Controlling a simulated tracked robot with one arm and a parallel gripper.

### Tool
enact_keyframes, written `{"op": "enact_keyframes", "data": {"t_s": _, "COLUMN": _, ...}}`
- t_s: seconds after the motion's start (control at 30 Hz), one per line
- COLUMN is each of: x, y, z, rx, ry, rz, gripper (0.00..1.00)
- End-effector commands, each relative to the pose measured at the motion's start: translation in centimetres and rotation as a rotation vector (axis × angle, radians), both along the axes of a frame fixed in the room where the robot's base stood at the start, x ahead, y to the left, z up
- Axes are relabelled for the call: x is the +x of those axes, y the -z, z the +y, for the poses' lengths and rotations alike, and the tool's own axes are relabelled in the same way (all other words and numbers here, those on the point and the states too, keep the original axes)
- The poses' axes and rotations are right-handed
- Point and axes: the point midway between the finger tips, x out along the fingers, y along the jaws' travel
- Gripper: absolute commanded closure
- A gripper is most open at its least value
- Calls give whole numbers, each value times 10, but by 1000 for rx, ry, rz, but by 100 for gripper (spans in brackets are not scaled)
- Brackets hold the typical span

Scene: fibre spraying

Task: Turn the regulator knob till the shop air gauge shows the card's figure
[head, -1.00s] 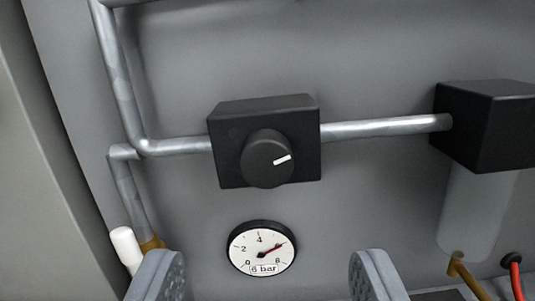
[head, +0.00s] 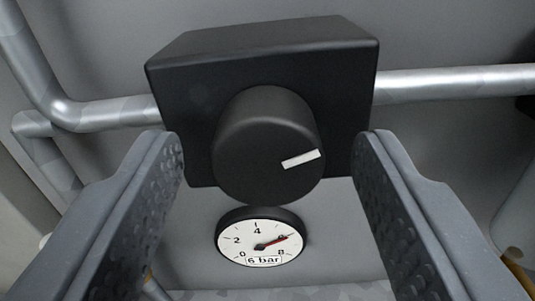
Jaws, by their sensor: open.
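The black round regulator knob (head: 255,130) sits on the front of a black regulator block (head: 260,58). Its white mark points right and slightly up. Below it is the round shop air gauge (head: 235,249) with a white face marked 0 to 8. Its red needle points up and right, covering the 6 mark. A small label on the face reads "6 bar". No separate card is seen. My gripper (head: 268,148) is open, its two textured fingers on either side of the knob with a gap on both sides.
A metal pipe (head: 455,84) leaves the block to the right. Another pipe (head: 105,113) leaves it to the left, joining bent pipework. A grey panel lies behind. A dark part shows at the far right edge.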

Motion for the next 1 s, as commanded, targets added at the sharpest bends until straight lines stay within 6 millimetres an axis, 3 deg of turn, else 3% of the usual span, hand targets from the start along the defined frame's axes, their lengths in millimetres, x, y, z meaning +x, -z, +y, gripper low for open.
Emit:
{"op": "enact_keyframes", "data": {"t_s": 0.2, "x": 0, "y": -1, "z": 0, "rx": 0, "ry": 0, "rz": -1, "gripper": 46}}
{"op": "enact_keyframes", "data": {"t_s": 0.37, "x": 0, "y": -1, "z": -1, "rx": 0, "ry": 0, "rz": -2, "gripper": 91}}
{"op": "enact_keyframes", "data": {"t_s": 0.73, "x": 0, "y": -1, "z": -2, "rx": -40, "ry": 1, "rz": -3, "gripper": 91}}
{"op": "enact_keyframes", "data": {"t_s": 1.0, "x": 0, "y": -1, "z": -3, "rx": -203, "ry": 4, "rz": -3, "gripper": 91}}
